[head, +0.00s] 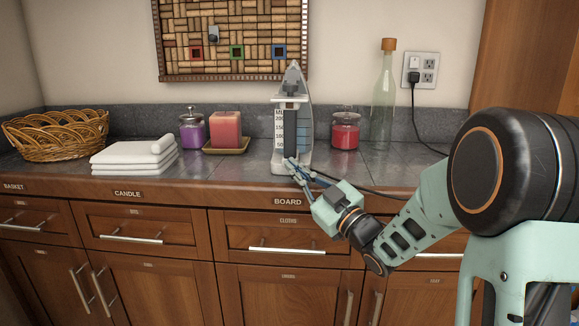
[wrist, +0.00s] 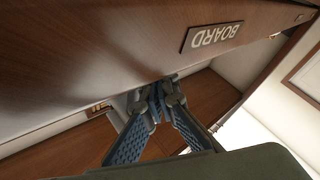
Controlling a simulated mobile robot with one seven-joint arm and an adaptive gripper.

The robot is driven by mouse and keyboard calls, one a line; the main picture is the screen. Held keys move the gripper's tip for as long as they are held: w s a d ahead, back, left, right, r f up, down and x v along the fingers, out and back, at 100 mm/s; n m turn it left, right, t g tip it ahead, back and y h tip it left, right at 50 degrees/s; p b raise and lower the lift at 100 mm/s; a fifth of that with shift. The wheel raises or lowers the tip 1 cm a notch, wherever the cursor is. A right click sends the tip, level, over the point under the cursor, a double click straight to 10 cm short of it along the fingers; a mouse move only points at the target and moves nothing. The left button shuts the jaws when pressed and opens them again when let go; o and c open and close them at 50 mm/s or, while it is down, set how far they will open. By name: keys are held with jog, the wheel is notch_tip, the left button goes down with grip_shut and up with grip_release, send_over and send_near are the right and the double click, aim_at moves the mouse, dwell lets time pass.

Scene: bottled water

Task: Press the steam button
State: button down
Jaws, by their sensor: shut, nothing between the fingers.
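A grey and white steam iron (head: 305,128) stands upright on the counter, tip up, with a scale-marked water tank on its front. A steam button cannot be made out on it. My gripper (head: 290,165) reaches up from the lower right, its blue fingertips overlapping the iron's lower part in the head view. Whether they touch it cannot be told. In the wrist view my gripper (wrist: 158,98) is shut and empty, its fingertips together close to a brown wooden surface with an upside-down BOARD label (wrist: 213,37). The iron is not recognisable there.
The grey stone counter (head: 225,170) has a wooden front edge above drawers with bar handles. White towels (head: 134,158) and candles (head: 226,130) stand left of the iron. A red jar (head: 345,132), a glass bottle (head: 384,95) and a cord from an outlet (head: 421,70) are to its right.

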jog(key=s+b, duration=0.2)
jog(key=s, duration=0.4)
dwell(0.5)
jog(key=shift+a, duration=0.1)
